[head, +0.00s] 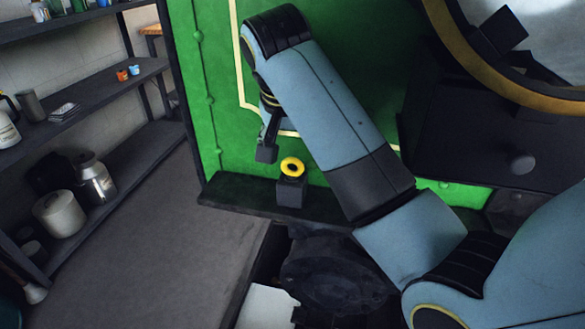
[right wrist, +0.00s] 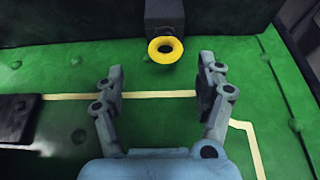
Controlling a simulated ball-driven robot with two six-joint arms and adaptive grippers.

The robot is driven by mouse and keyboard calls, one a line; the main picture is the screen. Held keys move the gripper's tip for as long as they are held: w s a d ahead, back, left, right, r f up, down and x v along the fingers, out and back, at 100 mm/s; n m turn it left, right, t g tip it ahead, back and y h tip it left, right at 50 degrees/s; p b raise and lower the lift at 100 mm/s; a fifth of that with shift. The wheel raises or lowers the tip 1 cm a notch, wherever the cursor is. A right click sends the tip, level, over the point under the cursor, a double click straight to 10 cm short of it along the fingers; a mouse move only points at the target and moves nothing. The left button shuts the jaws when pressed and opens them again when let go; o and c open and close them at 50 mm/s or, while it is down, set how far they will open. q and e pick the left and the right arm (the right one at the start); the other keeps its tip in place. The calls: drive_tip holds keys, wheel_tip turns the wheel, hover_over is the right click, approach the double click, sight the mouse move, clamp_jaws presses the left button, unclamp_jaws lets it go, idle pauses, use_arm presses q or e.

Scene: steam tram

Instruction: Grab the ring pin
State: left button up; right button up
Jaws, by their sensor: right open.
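The ring pin shows as a yellow ring (head: 292,167) on a small dark block (head: 291,191) at the foot of the green panel. In the right wrist view the yellow ring (right wrist: 166,50) lies ahead of the fingers, near the middle between them, with the dark block (right wrist: 164,13) behind it. My right gripper (right wrist: 163,75) is open and empty, its two fingers apart on either side of the gap. In the head view my right gripper (head: 267,152) is just left of the ring and partly hidden by my arm. My left gripper is not in view.
The green riveted panel (head: 215,110) stands close behind the ring. A dark ledge (head: 235,194) runs along its foot. A dark box with a round knob (head: 522,163) is at the right. Shelves with jars and cans (head: 95,177) stand at the left, with clear floor (head: 160,235) between.

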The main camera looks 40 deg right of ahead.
sight(292, 163)
drive_tip(key=shift+w+f, duration=0.25)
drive_tip(key=shift+f, duration=0.55)
drive_tip(key=x, duration=0.3)
drive_tip(key=shift+w+a+r, duration=0.1)
drive_tip(key=shift+w, duration=0.1)
drive_tip(key=shift+w+f, duration=0.1)
drive_tip(key=shift+f, duration=0.2)
drive_tip(key=c, duration=0.5)
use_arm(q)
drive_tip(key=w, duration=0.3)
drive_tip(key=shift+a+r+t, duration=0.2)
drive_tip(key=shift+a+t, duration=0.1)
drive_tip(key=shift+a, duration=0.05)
use_arm(e)
drive_tip(key=c, duration=0.9)
